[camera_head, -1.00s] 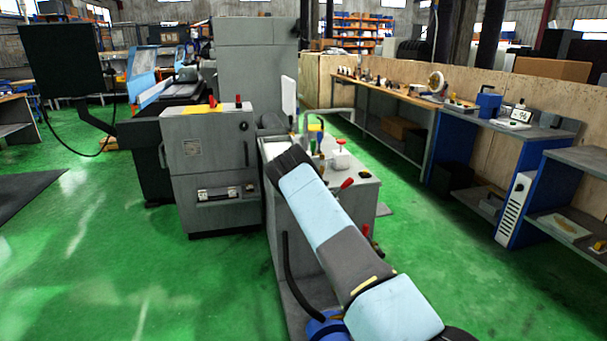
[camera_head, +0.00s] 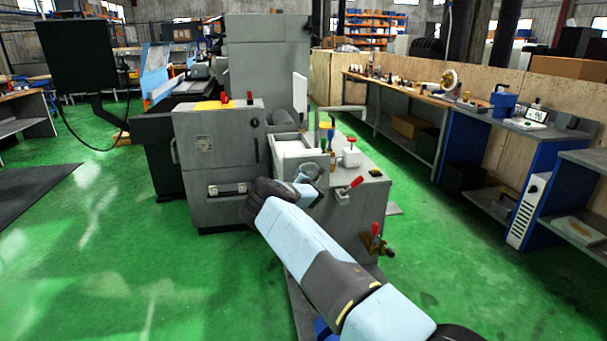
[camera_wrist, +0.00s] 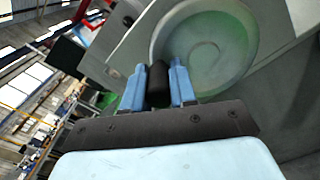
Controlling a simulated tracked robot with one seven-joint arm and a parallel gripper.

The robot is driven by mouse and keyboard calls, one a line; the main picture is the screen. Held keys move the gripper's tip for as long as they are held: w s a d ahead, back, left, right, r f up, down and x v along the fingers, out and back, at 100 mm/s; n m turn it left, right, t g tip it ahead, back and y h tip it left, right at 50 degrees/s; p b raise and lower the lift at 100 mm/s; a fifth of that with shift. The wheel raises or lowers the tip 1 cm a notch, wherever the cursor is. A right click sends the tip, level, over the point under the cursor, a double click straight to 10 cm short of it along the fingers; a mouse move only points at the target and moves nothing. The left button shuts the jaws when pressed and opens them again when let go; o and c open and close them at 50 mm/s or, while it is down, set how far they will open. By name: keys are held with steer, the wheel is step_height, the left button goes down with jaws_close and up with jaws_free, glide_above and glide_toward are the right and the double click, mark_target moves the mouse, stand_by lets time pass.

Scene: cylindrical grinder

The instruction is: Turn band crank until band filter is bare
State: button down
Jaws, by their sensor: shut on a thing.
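In the wrist view, my gripper (camera_wrist: 159,84) has its two blue fingers closed on a black upright handle (camera_wrist: 158,86). Behind the handle is a round, pale grey-green disc (camera_wrist: 222,50), which looks like the band crank's wheel. In the head view, my arm bends at the near left side of the grey filter tank (camera_head: 340,220). My gripper's fingers and the handle cannot be made out clearly there. A white surface (camera_head: 291,147), apparently the filter band, shows in the open top of the tank.
A red-handled valve (camera_head: 376,232) sticks out from the tank's lower front, and a red lever (camera_head: 356,182) sits on its upper edge. A grey cabinet (camera_head: 215,150) stands close on the left. Green floor is free to the right, before the workbench (camera_head: 400,95).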

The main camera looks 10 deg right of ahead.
steer(key=shift+a+f+n, duration=0.15)
steer(key=shift+f+n, duration=0.5)
steer(key=shift+n, duration=0.8)
steer(key=shift+a+f+n, duration=0.1)
steer(key=shift+f+n, duration=0.5)
steer(key=shift+n, duration=0.8)
steer(key=shift+a+f+n, duration=0.15)
steer(key=shift+f+n, duration=0.5)
steer(key=shift+n, duration=0.8)
steer(key=c, duration=0.9)
jaws_free()
steer(key=shift+a+f, duration=0.1)
steer(key=s, duration=1.3)
steer(key=shift+s, duration=0.35)
